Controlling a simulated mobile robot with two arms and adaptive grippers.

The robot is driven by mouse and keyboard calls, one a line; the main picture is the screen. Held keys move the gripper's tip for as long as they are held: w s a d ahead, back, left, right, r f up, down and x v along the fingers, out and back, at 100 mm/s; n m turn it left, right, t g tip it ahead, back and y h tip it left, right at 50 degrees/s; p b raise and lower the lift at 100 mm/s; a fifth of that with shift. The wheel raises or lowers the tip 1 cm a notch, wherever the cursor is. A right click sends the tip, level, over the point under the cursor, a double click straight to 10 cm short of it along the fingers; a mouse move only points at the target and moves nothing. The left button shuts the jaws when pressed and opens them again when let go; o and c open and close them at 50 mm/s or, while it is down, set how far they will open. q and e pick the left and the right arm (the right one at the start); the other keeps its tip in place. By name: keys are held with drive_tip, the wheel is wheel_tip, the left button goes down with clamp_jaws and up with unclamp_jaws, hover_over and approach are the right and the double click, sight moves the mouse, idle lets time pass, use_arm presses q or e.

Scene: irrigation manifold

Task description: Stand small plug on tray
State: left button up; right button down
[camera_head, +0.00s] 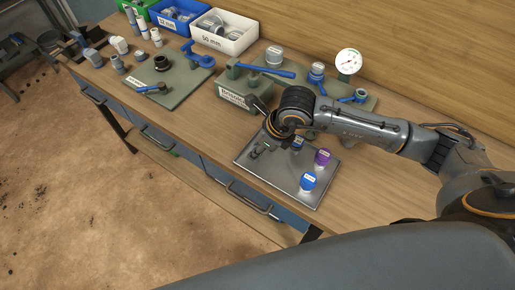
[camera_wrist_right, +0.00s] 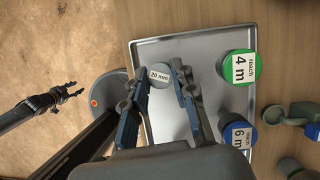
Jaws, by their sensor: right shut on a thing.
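The small plug (camera_wrist_right: 160,75), a pale grey round piece labelled "20 mm", is between the fingertips of my right gripper (camera_wrist_right: 172,75), its label facing the wrist camera. In the head view, my right gripper (camera_head: 262,149) is low over the left part of the metal tray (camera_head: 282,182); the tray also shows in the right wrist view (camera_wrist_right: 185,46). I cannot tell whether the plug touches the tray. My left gripper (camera_wrist_right: 68,92) seems to show at the left of the wrist view, away from the tray; its jaw state is unclear.
Boards with fittings (camera_head: 180,80), a gauge (camera_head: 348,62) and bins (camera_head: 223,32) stand behind and left.

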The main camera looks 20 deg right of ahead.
drive_tip(key=shift+r, duration=0.1)
drive_tip(key=c, duration=1.1)
unclamp_jaws()
drive_tip(key=shift+r, duration=0.15)
drive_tip(key=shift+b+v, duration=1.5)
drive_tip(key=shift+v, duration=4.4)
drive_tip(key=shift+s, duration=0.15)
